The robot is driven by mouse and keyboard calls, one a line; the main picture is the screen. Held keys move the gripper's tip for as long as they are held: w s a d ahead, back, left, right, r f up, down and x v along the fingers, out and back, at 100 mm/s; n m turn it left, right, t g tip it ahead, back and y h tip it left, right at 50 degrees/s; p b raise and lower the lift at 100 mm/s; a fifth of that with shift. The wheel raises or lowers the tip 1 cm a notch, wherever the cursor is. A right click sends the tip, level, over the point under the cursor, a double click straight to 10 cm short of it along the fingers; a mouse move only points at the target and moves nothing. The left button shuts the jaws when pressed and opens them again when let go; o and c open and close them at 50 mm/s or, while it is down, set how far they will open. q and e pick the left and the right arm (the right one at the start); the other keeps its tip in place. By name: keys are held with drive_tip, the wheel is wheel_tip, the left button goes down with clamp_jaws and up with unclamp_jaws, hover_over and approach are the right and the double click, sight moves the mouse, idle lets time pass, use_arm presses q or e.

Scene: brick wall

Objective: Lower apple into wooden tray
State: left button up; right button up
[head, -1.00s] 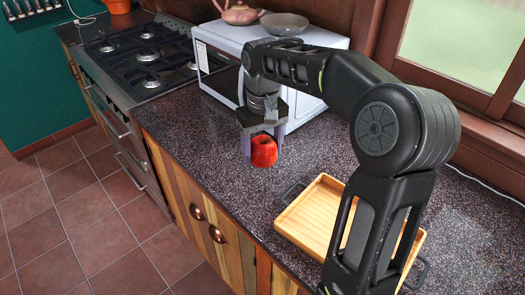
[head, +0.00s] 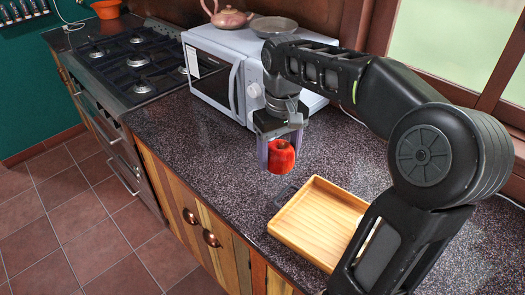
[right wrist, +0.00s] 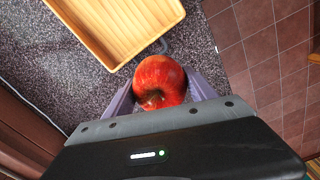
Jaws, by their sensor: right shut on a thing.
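A red apple (head: 281,157) is held between the fingers of my right gripper (head: 280,152), above the dark speckled counter. The right wrist view shows the apple (right wrist: 160,80) between the two pale purple fingers of the right gripper (right wrist: 160,92). The wooden tray (head: 282,236) lies on the counter, to the right of and nearer than the apple in the head view. It is empty where I see it, and my right arm hides part of its right side. The tray's near part also shows at the top of the right wrist view (right wrist: 112,62). My left gripper is out of view.
A white microwave (head: 213,78) stands behind the gripper, with a teapot (head: 227,17) and a grey bowl (head: 274,27) on top. A gas stove (head: 130,65) is at the left. The counter (head: 200,135) left of the apple is clear.

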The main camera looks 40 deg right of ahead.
drive_tip(key=s+d+b, duration=0.2)
drive_tip(key=s, duration=0.4)
drive_tip(key=b, duration=0.4)
hover_over(319, 219)
wheel_tip(319, 219, down, 5)
drive_tip(key=shift+d+r, duration=0.1)
drive_tip(key=shift+f+b, duration=0.75)
drive_tip(key=shift+f, duration=0.55)
drive_tip(key=shift+f+b, duration=1.95)
drive_tip(key=shift+f, duration=0.6)
idle(0.9)
drive_tip(key=o, duration=1.6)
